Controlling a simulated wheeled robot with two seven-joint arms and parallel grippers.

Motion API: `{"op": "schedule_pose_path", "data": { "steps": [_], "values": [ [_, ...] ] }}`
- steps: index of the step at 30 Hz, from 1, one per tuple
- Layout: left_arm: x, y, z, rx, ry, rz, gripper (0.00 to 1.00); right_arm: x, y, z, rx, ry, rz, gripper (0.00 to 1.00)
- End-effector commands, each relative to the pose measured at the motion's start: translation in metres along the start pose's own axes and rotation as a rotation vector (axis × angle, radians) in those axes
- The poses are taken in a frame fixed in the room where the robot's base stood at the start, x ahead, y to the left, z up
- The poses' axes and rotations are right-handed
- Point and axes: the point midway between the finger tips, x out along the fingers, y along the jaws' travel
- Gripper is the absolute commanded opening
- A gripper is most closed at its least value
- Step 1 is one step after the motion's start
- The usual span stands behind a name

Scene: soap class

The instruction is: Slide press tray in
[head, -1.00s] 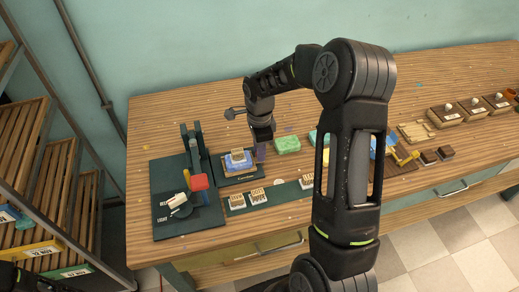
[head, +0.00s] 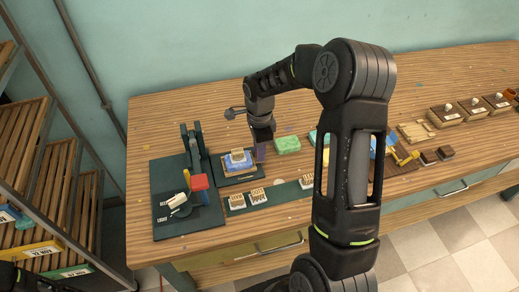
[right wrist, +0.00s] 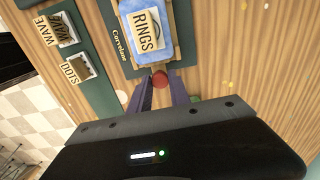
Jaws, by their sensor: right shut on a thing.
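The press tray (head: 226,179) is a dark plate on the table, with a blue soap block (head: 238,163) and a pale stamp marked RINGS (right wrist: 148,32) on top. The press (head: 165,212) stands to its left, with a dark green base, two uprights and a red block. The tray lies just right of the press base. A round red knob (right wrist: 160,79) sticks out from the tray's near end in the right wrist view. My right gripper (right wrist: 160,88) is shut on this knob, with purple fingers on both sides. In the head view it (head: 261,152) is at the tray's right end.
A green strip (head: 278,193) with several pale stamps lies in front of the tray. Green soap blocks (head: 287,145) sit just right of my gripper. A slatted shelf (head: 60,195) stands at the left. Wooden boxes (head: 447,115) stand far right. Bare wood lies behind the tray.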

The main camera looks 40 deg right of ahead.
Motion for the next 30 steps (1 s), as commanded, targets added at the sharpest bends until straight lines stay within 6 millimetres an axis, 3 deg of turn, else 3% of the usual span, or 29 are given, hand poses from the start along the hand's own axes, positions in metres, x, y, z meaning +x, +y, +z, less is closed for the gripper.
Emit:
{"op": "schedule_pose_path", "data": {
  "steps": [5, 8, 18, 21, 30],
  "values": [
    [0.001, 0.000, 0.000, 0.000, 0.000, 0.000, 0.75, 0.000, -0.001, 0.003, -0.001, 0.000, -0.003, 0.00],
    [0.006, -0.002, -0.001, 0.001, 0.001, 0.001, 0.75, 0.002, -0.002, 0.014, -0.004, -0.001, -0.005, 0.00],
    [0.029, -0.008, -0.004, 0.007, 0.009, 0.009, 0.75, 0.003, -0.002, 0.102, -0.008, -0.001, -0.005, 0.00],
    [0.030, -0.008, -0.005, 0.008, 0.009, 0.011, 0.75, 0.001, -0.001, 0.118, -0.005, 0.000, -0.005, 0.00],
    [0.030, -0.008, -0.005, 0.008, 0.010, 0.011, 0.75, -0.001, -0.001, 0.127, -0.001, -0.003, -0.003, 0.00]
  ]
}}
